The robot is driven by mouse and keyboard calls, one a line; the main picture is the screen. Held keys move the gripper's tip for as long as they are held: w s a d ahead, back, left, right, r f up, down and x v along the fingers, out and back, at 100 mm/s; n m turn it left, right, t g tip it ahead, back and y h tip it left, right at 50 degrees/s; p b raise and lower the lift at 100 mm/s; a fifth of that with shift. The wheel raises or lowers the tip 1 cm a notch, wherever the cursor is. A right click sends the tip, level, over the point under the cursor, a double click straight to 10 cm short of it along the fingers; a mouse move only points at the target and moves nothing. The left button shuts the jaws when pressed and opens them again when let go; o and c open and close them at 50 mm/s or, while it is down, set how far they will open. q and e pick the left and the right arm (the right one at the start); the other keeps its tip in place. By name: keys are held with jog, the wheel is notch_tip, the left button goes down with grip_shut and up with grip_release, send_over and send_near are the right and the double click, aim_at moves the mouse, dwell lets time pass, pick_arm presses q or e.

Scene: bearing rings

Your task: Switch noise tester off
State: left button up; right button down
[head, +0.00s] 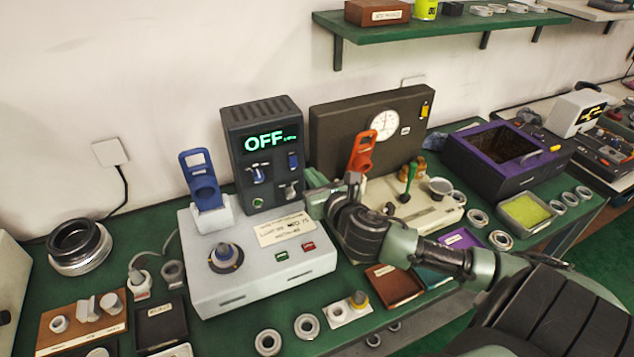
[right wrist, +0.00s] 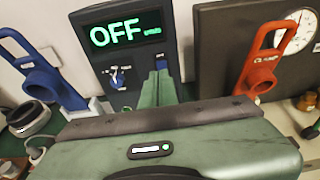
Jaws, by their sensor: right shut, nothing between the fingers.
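The noise tester (head: 262,120) is a dark upright box behind a pale grey base (head: 262,275). Its display (head: 270,139) glows green and reads OFF; the display also reads OFF in the right wrist view (right wrist: 126,32). A blue switch (head: 293,160) sits on the right of the panel below the display, with silver knobs nearby. My right gripper (head: 313,185) is shut and empty, at the lower right edge of the panel. In the right wrist view its fingers (right wrist: 158,84) point at the panel just below the switch; I cannot tell whether they touch. My left gripper is not in view.
A blue clamp handle (head: 203,180) stands left of the panel and a red clamp handle (head: 361,152) stands right of my gripper. A dark box with a dial (head: 384,124) is behind it. Trays, rings and a purple-rimmed bin (head: 512,150) crowd the right bench.

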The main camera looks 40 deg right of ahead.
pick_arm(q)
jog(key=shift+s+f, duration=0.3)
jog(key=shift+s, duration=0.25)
pick_arm(e)
jog(key=s, duration=0.1)
jog(key=s+a+r, duration=0.1)
jog(key=shift+s+r, duration=0.2)
jog(key=shift+s, duration=0.2)
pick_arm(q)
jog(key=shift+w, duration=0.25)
